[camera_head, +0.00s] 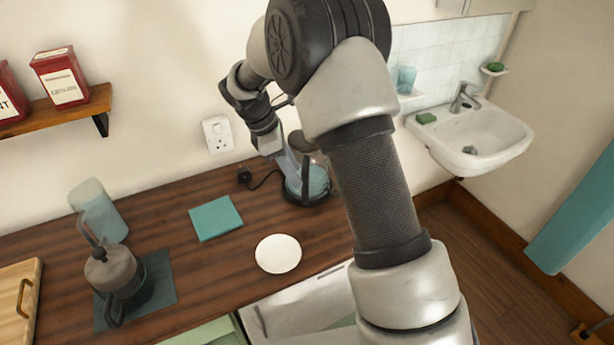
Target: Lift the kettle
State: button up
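An electric kettle with a clear bluish body (316,181) and a dark lid stands on its dark base at the back of the wooden counter, right of its middle. A cord runs left from it to a black plug. My gripper (287,162) points down at the kettle's left side, close to it or touching; I cannot tell which. My forearm and wrist come in from above right. The fingertips are small and partly lost against the kettle, so whether they are open or shut is unclear. The kettle's handle is not clearly seen.
A grey lidded pot (120,270) stands on a dark mat (161,279) at left. A bluish glass vessel (99,212), a teal cloth (215,218) and a white plate (278,254) are on the counter (180,225). A sink (480,138) is at right.

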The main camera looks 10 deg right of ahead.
aim_at(305, 188)
jog(key=x, duration=0.8)
jog(key=shift+d+f, duration=0.15)
grip_shut()
dwell(1.1)
jog(key=shift+w, duration=0.15)
